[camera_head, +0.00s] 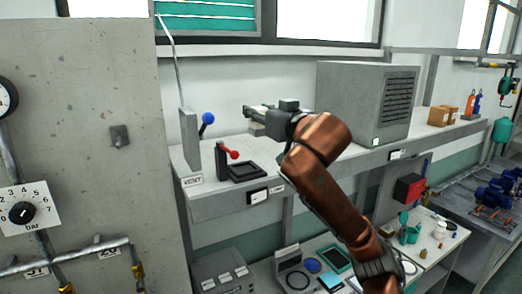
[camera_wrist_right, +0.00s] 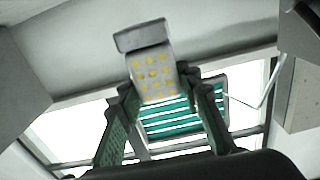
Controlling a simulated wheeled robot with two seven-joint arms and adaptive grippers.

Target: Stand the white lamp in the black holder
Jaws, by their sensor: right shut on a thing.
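My right gripper (camera_head: 258,118) is raised above the shelf in the head view. In the right wrist view its two fingers (camera_wrist_right: 160,84) close on the lamp (camera_wrist_right: 152,72), which has a pale face with several yellow LED squares and a grey block at one end. In the head view the lamp is hard to tell apart from the gripper's fingers. A black square frame (camera_head: 246,172), which looks like the holder, lies on the shelf below and left of the gripper. It looks empty. The gripper and lamp are clear of it. My left gripper is not in view.
A grey unit with a red lever (camera_head: 222,160) stands just left of the black frame. A blue-knobbed lever (camera_head: 206,120) is behind it. A large grey vented cabinet (camera_head: 350,100) stands right on the shelf (camera_head: 300,172). A grey panel (camera_head: 80,130) fills the left.

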